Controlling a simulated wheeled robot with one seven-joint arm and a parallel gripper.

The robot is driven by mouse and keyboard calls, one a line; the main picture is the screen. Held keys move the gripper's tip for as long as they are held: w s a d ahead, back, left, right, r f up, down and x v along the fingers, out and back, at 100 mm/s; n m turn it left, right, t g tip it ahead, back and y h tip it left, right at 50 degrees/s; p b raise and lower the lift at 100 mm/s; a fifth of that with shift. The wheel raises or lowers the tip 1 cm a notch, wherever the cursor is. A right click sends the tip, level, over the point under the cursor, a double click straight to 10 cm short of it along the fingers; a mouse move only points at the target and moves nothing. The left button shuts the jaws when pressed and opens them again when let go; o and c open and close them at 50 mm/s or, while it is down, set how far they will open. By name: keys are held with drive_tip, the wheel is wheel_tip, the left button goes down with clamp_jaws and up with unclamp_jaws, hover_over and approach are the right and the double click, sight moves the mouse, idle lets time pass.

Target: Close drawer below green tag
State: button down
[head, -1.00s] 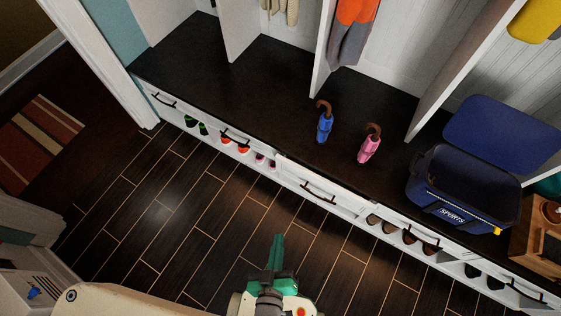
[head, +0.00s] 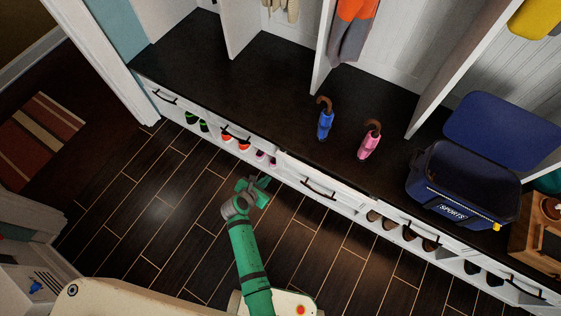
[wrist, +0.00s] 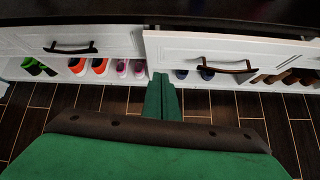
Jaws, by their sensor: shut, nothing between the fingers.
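White drawers with dark handles run under the dark bench. One drawer (head: 318,184) in the middle stands slightly out from the row; in the wrist view its front (wrist: 270,50) and handle lie to the right. The drawer to its left (wrist: 110,40) looks flush in the wrist view. No green tag shows in either view, so I cannot tell which drawer it marks. My green gripper (head: 262,183) is shut and empty, above the floor and left of the protruding drawer, apart from it. In the wrist view my fingers (wrist: 161,78) point toward the row, below the protruding drawer's left edge.
Several pairs of shoes (wrist: 99,66) stand in the open shelf under the drawers. The wooden floor (head: 150,215) in front is clear.

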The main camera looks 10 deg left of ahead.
drive_tip(key=w+n, duration=0.1)
drive_tip(key=w, duration=0.1)
approach(284, 158)
wheel_tip(284, 158, down, 4)
drive_tip(key=w, duration=0.3)
drive_tip(key=shift+d+f+h, duration=0.15)
drive_tip(key=shift+d+h, duration=0.15)
drive_tip(key=shift+d, duration=0.05)
drive_tip(key=shift+w, duration=0.4)
drive_tip(key=shift+d, duration=0.15)
